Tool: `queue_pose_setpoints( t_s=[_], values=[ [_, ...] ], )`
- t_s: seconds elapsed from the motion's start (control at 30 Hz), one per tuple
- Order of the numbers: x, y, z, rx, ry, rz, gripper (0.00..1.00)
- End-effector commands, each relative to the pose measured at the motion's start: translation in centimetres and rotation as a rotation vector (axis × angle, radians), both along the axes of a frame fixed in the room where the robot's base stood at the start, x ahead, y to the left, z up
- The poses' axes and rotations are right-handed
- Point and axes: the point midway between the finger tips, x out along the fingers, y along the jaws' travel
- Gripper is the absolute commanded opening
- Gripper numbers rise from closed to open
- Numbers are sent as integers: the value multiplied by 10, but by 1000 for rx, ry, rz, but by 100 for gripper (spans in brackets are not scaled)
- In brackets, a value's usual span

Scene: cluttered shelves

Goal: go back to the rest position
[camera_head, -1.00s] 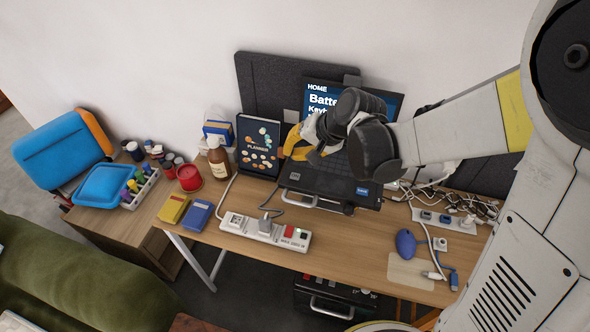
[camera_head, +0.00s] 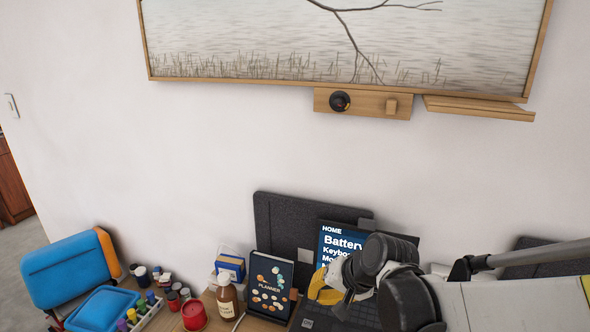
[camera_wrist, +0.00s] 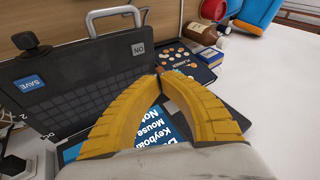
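My gripper (camera_head: 322,288) shows at the lower right of the head view, with its yellow fingers in front of the laptop (camera_head: 347,247) and beside the planner (camera_head: 271,284). In the wrist view, my gripper (camera_wrist: 159,74) has its two ridged fingers curving together until the tips meet. I see nothing held between them. The wrist view shows the laptop's keyboard (camera_wrist: 80,82) close beyond the fingers. Part of its screen (camera_wrist: 165,130) shows between them. My arm hides much of the laptop in the head view.
A brown bottle (camera_head: 227,299), a red container (camera_head: 194,315) and a blue case (camera_head: 68,270) stand left of the planner. A dark grey panel (camera_head: 292,222) leans on the wall. A wooden wall shelf (camera_head: 363,103) hangs above, below a picture. The wall between is bare.

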Motion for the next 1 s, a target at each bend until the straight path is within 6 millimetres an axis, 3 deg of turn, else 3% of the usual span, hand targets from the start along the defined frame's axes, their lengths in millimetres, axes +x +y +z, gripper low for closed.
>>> queue_pose_setpoints(
  t_s=[0.2, 0.5, 0.7, 1.0],
  values=[
    [-61, -55, 48, -195, -92, 24, 0],
    [-141, -115, 70, -448, -186, 73, 0],
    [-162, -131, 71, -522, -208, 92, 0],
    [-163, -132, 71, -528, -210, 93, 0]
  ],
)
